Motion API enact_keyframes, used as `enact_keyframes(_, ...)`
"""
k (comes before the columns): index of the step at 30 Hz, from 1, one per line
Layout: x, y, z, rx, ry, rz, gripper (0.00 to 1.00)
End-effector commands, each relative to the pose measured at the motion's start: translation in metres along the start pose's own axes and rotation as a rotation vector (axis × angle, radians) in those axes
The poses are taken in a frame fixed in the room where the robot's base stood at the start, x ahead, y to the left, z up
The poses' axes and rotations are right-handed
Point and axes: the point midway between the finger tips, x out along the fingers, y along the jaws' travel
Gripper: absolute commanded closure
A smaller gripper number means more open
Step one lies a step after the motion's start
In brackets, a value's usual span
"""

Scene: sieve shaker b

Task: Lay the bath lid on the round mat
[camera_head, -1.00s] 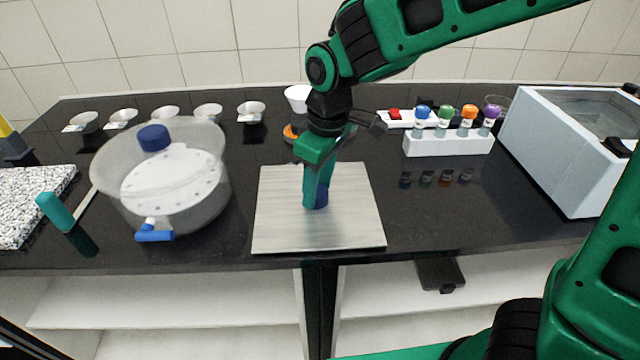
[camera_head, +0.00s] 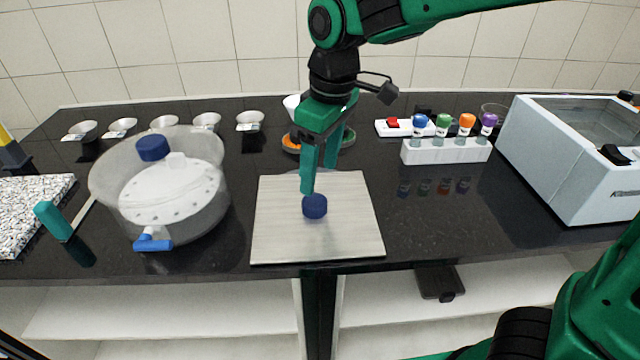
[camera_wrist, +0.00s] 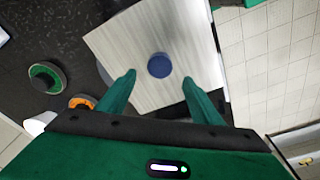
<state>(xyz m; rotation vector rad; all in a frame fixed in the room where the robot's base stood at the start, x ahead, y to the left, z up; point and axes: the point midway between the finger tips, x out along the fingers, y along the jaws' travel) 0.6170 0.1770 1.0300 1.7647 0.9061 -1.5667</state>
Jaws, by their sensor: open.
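The bath lid (camera_head: 350,225) is a pale grey, square flat plate with a blue knob (camera_head: 315,206) in its middle. It lies flat on the black counter in front of me, or on something thin under it. My gripper (camera_head: 319,178) is open and empty, above the lid and a little above the knob, touching neither. In the wrist view the lid (camera_wrist: 128,50) and its knob (camera_wrist: 159,65) show beyond my spread fingers (camera_wrist: 159,80).
A white open-topped bath (camera_head: 555,165) stands right. A rack (camera_head: 446,152) with coloured-cap vials, small bowls and an orange ring (camera_head: 290,146) are behind. The counter right of the lid is clear.

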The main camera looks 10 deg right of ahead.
Motion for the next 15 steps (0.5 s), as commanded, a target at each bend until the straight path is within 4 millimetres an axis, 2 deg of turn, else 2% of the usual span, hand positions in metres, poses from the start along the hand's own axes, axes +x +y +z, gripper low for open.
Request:
enact_keyframes(3,-0.021,0.001,0.0,0.001,0.003,0.001,0.4)
enact_keyframes(6,-0.033,0.0,0.0,0.001,0.002,0.001,0.4)
enact_keyframes(15,-0.044,0.0,0.0,0.0,-0.001,0.0,0.4)
